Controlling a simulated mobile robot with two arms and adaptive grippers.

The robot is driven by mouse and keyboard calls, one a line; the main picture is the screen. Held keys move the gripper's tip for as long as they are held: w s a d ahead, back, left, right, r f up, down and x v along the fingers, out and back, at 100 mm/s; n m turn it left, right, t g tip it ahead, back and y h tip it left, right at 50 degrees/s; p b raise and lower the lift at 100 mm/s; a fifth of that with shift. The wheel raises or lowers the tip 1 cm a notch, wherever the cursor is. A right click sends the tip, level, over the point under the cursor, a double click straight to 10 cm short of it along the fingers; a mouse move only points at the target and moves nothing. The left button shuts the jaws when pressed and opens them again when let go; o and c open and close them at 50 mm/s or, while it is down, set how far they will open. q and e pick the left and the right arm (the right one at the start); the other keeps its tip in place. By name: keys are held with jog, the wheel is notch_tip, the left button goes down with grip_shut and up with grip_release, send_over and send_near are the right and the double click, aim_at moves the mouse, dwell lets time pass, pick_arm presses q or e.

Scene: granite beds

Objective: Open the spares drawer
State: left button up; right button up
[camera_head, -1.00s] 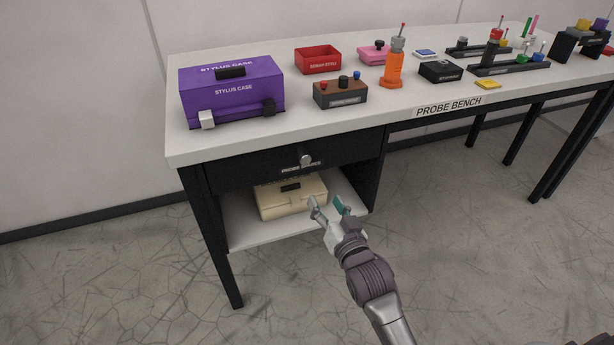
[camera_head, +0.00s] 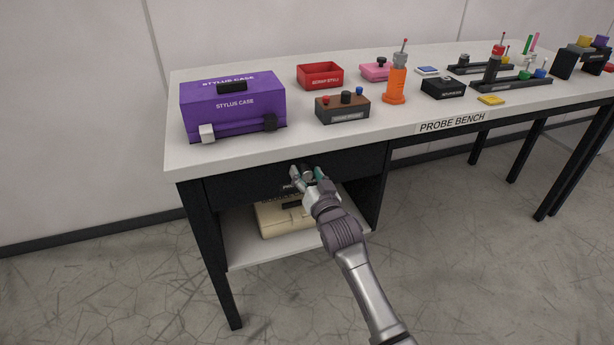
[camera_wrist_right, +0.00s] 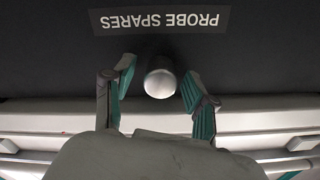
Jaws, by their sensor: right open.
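The spares drawer (camera_head: 240,186) is a black drawer front under the left end of the bench, and it is shut. In the right wrist view its label, PROBE SPARES (camera_wrist_right: 160,20), appears upside down. A round metal knob (camera_wrist_right: 159,78) sits on the drawer front, between the two open fingers of my right gripper (camera_wrist_right: 150,92). The fingers appear apart from the knob on both sides. In the head view my right gripper (camera_head: 307,176) is at the drawer front and covers most of the knob and label. My left gripper is not in view.
A cream case (camera_head: 282,217) lies on the open shelf (camera_head: 245,248) below the drawer. The bench top (camera_head: 300,142) holds a purple stylus case (camera_head: 235,107), a red tray (camera_head: 320,76), a brown box (camera_head: 342,110), and an orange probe stand (camera_head: 396,84). Floor in front is clear.

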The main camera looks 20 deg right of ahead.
grip_shut()
dwell(0.3)
dwell(0.3)
